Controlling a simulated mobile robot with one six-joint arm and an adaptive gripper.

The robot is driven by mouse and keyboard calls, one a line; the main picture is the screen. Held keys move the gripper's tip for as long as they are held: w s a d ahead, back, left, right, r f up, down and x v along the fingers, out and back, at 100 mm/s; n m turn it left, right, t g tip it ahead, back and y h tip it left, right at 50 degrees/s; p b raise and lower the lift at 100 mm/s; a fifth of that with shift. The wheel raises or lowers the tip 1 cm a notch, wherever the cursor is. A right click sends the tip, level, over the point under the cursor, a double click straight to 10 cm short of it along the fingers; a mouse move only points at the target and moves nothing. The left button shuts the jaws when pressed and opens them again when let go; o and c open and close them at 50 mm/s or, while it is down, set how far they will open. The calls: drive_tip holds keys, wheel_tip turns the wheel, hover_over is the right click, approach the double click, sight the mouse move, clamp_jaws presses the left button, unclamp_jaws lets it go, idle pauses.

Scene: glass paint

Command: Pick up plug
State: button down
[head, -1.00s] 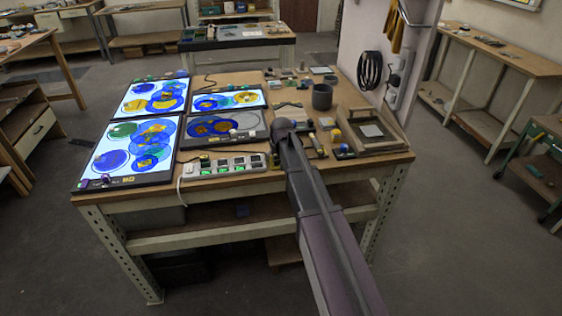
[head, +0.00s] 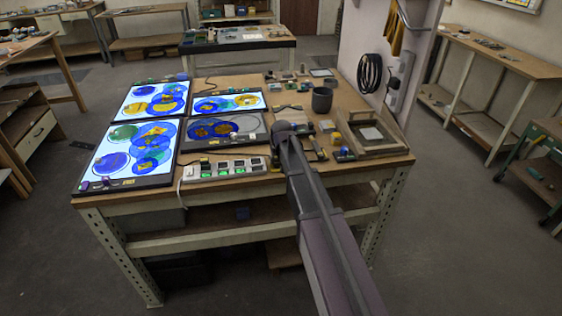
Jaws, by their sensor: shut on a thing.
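My arm reaches from the lower right up over the workbench. My gripper (head: 283,130) is at its far end, just right of the small grey panel. The arm's end hides the jaws and what they are shut on, and I see no plug clearly apart from it. A white cable (head: 180,189) hangs over the edge at the strip's left end.
Lit panels with blue and yellow glass circles (head: 127,150) cover the bench's left half. A dark grey cup (head: 322,99) stands behind my gripper to the right. A wooden tray (head: 372,135) lies at the right. Small blocks and tools crowd the middle. Bare wood (head: 240,80) shows at the back.

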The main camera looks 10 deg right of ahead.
drive_tip(key=shift+r, duration=0.2)
wheel_tip(320, 180, up, 4)
drive_tip(key=p, duration=0.4)
drive_tip(key=shift+f, duration=0.1)
drive_tip(key=s+p, duration=0.1)
drive_tip(key=s, duration=1.5)
drive_tip(key=shift+d+r, duration=0.25)
drive_tip(key=shift+r, duration=0.15)
drive_tip(key=shift+r, duration=0.15)
drive_tip(key=shift+r+p, duration=2.35)
drive_tip(key=shift+p, duration=0.15)
drive_tip(key=shift+a, duration=0.15)
